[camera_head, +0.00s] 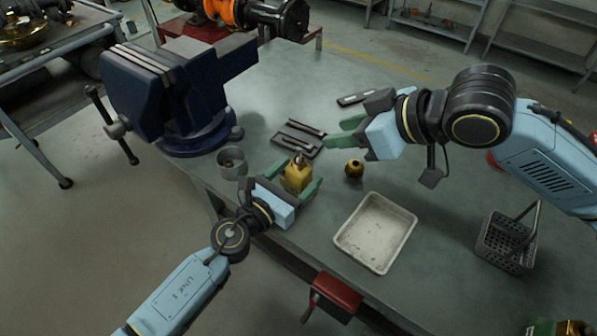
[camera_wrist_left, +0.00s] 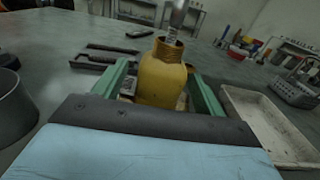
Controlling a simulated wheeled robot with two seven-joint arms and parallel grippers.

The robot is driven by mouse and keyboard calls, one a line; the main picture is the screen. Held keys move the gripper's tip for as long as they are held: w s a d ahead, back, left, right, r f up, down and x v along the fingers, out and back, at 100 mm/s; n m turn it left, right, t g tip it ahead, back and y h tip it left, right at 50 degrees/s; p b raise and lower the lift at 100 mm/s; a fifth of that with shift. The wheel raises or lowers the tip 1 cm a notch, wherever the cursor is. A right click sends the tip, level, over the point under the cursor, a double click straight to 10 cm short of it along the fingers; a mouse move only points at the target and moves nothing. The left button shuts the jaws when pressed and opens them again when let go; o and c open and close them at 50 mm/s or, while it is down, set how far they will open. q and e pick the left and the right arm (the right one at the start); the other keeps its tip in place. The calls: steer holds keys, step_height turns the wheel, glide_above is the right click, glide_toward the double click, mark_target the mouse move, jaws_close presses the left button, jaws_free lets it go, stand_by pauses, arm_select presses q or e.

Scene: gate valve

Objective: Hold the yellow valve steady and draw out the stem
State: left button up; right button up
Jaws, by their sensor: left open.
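The yellow valve (camera_head: 297,174) stands upright on the bench; it also shows in the left wrist view (camera_wrist_left: 163,78). A grey metal stem (camera_wrist_left: 174,30) with a threaded lower part rises from its top. My left gripper (camera_head: 296,179) is open, its green fingers on either side of the valve body. In the left wrist view a gap shows beside the valve at the left finger; contact at the right finger is hard to tell. My right gripper (camera_head: 343,132) is above the bench, beyond and right of the valve, its green fingers apart with nothing seen between them.
A small yellow-and-dark round part (camera_head: 354,168) lies right of the valve. A pale tray (camera_head: 343,240), grey basket (camera_head: 492,249), dark tool tray (camera_head: 309,151) and metal cup (camera_head: 231,163) are nearby. A blue vise (camera_head: 195,95) stands at the left.

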arm_select(q)
steer(key=shift+w+d, duration=0.3)
steer(key=shift+w, duration=0.1)
steer(key=c, duration=1.3)
arm_select(e)
steer(key=shift+c, duration=0.5)
steer(key=shift+w+a+f, duration=0.2)
steer(key=shift+w+a, duration=0.05)
steer(key=shift+w, duration=0.05)
steer(key=shift+c, duration=0.4)
steer(key=g+h, duration=0.5)
steer(key=h, duration=0.1)
glide_above(299, 148)
steer(key=shift+s+d+f, duration=0.1)
steer(key=shift+s+f, duration=0.05)
steer(key=shift+f, duration=0.45)
steer(key=shift+s+d+f, duration=0.1)
steer(key=shift+f, duration=0.45)
steer(key=shift+w+a+r+g+h, duration=0.2)
steer(key=shift+r+g+h, duration=0.45)
steer(key=shift+h, duration=0.55)
steer(key=shift+f, duration=3.45)
